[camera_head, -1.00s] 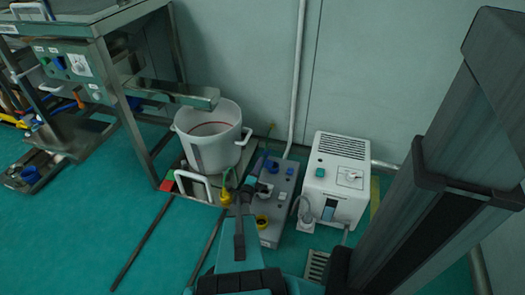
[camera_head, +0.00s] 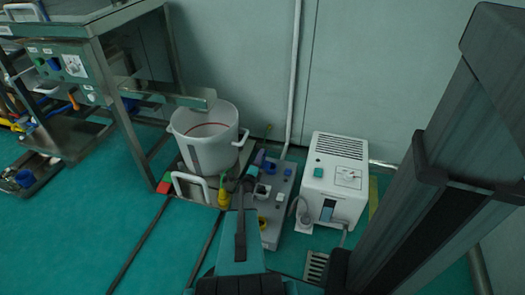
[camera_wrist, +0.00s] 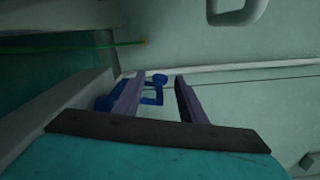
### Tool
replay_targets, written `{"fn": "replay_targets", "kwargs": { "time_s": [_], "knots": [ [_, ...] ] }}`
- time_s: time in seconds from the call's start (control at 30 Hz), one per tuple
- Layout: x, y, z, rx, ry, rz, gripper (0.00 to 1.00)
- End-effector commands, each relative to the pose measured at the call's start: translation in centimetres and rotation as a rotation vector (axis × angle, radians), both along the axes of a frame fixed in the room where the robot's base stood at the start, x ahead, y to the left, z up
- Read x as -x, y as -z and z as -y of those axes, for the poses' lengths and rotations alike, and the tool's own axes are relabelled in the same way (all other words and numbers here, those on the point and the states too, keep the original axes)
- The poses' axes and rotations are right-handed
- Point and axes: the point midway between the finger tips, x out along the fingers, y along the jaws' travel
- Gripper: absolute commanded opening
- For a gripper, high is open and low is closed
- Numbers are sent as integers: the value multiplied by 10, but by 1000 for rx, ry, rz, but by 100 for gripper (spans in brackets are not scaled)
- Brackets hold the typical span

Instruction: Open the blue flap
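A blue flap (camera_head: 269,168) is at the far left part of a grey socket box standing on the floor against the wall. In the wrist view, blue parts with an open frame shape (camera_wrist: 152,97) show between and beside my fingers. My gripper (camera_head: 256,162) is at the box's far left end, close to the blue flap. In the wrist view its two purple-grey fingers (camera_wrist: 157,80) are apart with a gap between them. I cannot tell whether a finger touches the flap. My arm hides part of the box's left side.
A white bucket (camera_head: 207,145) stands left of the grey box (camera_head: 272,234) on a low cart with a white handle. A white appliance (camera_head: 336,180) stands close on the right. A vertical pipe (camera_head: 295,75) runs up the wall behind. Open green floor lies front left.

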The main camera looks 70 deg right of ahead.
Motion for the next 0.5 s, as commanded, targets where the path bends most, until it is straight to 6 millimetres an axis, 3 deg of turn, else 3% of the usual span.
{"fn": "replay_targets", "kwargs": {
  "time_s": [0.3,0.5],
  "knots": [
    [-3,2,45,0,0,0,38],
    [-5,1,63,0,-1,0,38]
  ]
}}
